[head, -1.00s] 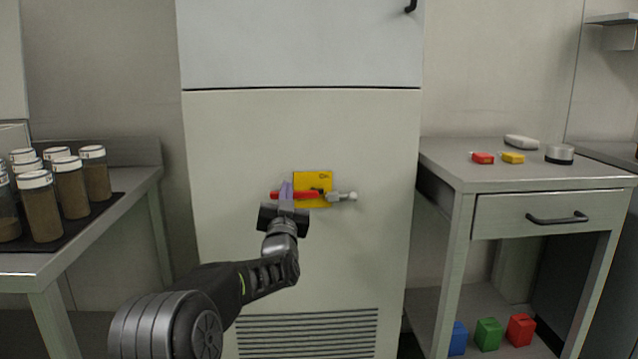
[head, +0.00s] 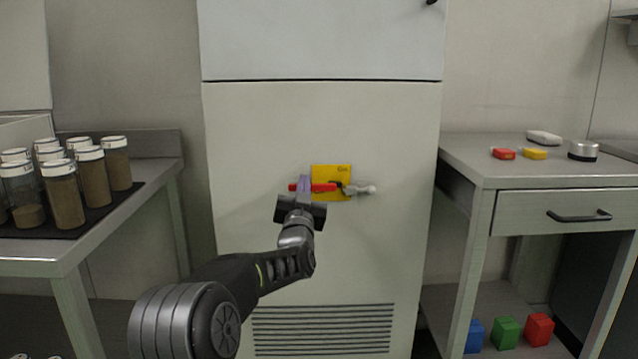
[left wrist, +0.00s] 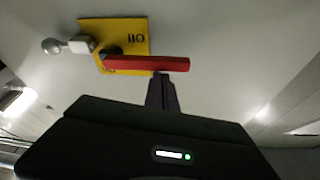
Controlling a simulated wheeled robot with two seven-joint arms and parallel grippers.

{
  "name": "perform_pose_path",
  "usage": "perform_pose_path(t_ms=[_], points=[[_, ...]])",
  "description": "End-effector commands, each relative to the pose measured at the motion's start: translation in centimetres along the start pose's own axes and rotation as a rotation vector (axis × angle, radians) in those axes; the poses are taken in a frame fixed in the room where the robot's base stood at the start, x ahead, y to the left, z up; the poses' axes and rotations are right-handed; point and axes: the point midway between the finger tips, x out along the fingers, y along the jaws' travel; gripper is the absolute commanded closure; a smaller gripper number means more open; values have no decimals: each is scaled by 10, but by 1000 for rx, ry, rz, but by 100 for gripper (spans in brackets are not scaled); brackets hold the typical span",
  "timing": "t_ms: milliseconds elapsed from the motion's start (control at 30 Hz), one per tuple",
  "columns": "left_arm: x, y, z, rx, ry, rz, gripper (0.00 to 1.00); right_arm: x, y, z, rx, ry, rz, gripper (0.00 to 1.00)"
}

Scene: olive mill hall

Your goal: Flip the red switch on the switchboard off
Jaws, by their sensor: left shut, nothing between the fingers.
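The red switch (head: 322,187) is a bar handle lying about level across a yellow plate (head: 333,170) on the pale cabinet front. The switch also shows in the left wrist view (left wrist: 146,63), in front of the yellow plate (left wrist: 124,32). My left gripper (head: 303,186) is shut and empty, with its fingertips at the left end of the red bar. In the left wrist view its fingertips (left wrist: 162,77) are close at the bar's free end; I cannot tell whether they touch. A grey lever with a round knob (head: 362,189) sits at the plate's right. My right gripper is not in view.
A bench at left holds several lidded jars (head: 92,176) on a dark mat. A table (head: 470,160) at right holds a red piece (head: 503,153), a yellow piece (head: 535,154) and a round tin (head: 582,150). Coloured blocks (head: 506,332) sit on its lower shelf. Space before the cabinet looks clear.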

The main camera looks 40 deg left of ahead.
Motion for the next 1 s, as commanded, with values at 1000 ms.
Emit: perform_pose_path(t_ms=[1000], points=[[-87, -8, -33, -3, 11, -1, 100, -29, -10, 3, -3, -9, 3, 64]])
